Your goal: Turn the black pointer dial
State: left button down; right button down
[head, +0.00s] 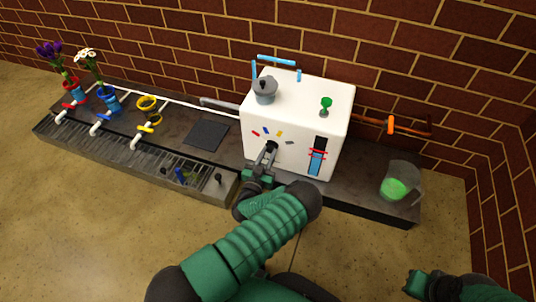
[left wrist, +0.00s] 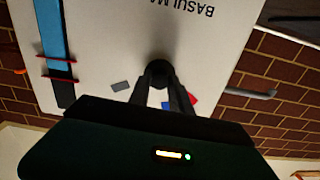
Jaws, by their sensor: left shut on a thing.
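The black pointer dial (head: 271,146) is on the front face of the white box (head: 257,122). Red, blue, yellow and grey marks (head: 266,133) are spread above it. My left gripper (head: 267,156) reaches up to the dial and is shut on it. In the left wrist view the two fingers close on the dial's round black knob (left wrist: 159,71), with grey, blue and red marks close by. The fingers hide part of the dial, and I cannot tell which mark it points at. My right gripper (head: 418,284) is at the lower right, away from the box; its jaws are unclear.
A grey kettle-like pot (head: 265,89) and a green knob (head: 326,104) are on top of the box. A blue gauge with red bands (head: 317,158) is right of the dial. Flowers in rings (head: 75,90) stand left, and a glass with green contents (head: 397,184) stands right.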

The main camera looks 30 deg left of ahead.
pick_arm(q)
jog(key=shift+d+f+m+p, duration=0.1)
jog(key=shift+m+p, duration=0.9)
jog(key=shift+m, duration=2.8)
jog(key=shift+f+m+p, duration=0.1)
jog(key=shift+m+p, duration=0.85)
jog(key=shift+m, duration=2.85)
jog(key=c, duration=1.4)
grip_release()
jog(key=shift+o, duration=1.1)
jog(key=shift+r, duration=0.1)
